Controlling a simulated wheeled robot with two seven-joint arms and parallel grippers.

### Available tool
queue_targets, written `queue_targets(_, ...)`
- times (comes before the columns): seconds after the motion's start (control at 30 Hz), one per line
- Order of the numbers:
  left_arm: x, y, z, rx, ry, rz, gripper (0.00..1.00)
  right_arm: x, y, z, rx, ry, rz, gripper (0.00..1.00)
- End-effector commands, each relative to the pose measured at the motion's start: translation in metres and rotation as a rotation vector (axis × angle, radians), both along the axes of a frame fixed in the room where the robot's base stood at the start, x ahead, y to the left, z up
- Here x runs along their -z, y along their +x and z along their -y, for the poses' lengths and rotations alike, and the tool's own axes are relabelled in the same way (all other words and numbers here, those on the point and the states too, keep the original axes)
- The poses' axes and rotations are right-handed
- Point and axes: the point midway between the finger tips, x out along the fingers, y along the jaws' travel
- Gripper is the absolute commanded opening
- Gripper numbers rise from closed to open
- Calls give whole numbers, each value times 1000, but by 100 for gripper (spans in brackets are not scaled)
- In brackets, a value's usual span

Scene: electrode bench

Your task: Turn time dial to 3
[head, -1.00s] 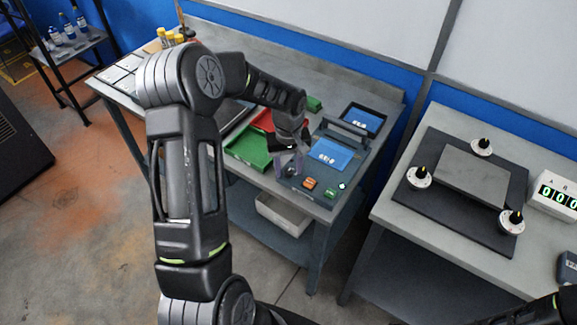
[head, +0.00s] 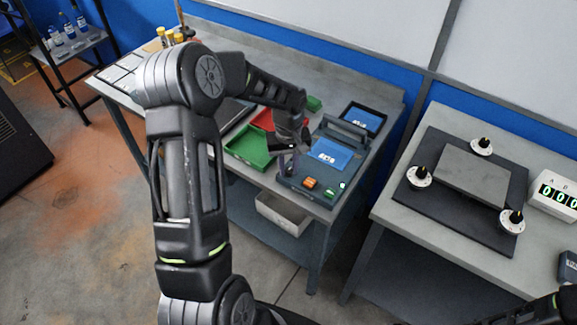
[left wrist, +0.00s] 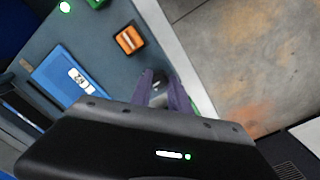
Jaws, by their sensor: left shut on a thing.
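The instrument (head: 318,202) is a dark blue-grey box on the middle bench, with a blue screen (head: 325,155), an orange button (head: 310,183), a green button (head: 329,193) and a lit green spot. My left gripper (head: 287,172) points down at its front left corner. In the left wrist view its two purple-grey fingers (left wrist: 163,92) are shut on a small grey-black knob, the time dial (left wrist: 158,88), left of the orange button in the head view. The fingers hide most of the dial and its mark. The screen's pale digits are too small to read surely.
Green (head: 249,148) and red trays lie left of the instrument, and a black-framed panel (head: 362,118) behind it. A separate bench (head: 390,218) at right carries a dark plate with three white dials and a counter box (head: 553,193).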

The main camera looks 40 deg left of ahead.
Motion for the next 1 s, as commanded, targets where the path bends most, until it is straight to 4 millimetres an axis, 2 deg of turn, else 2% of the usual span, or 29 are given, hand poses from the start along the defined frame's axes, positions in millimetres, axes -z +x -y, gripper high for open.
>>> queue_targets(0.37, 2, 0, 0, 173, 0, 1, 0, 11, 1, -1, -1, 2, 4, 0)
queue_targets(1.0, 1, 0, 0, 677, -1, 1, 0, 29, 4, -2, -3, 8, 12, 0)
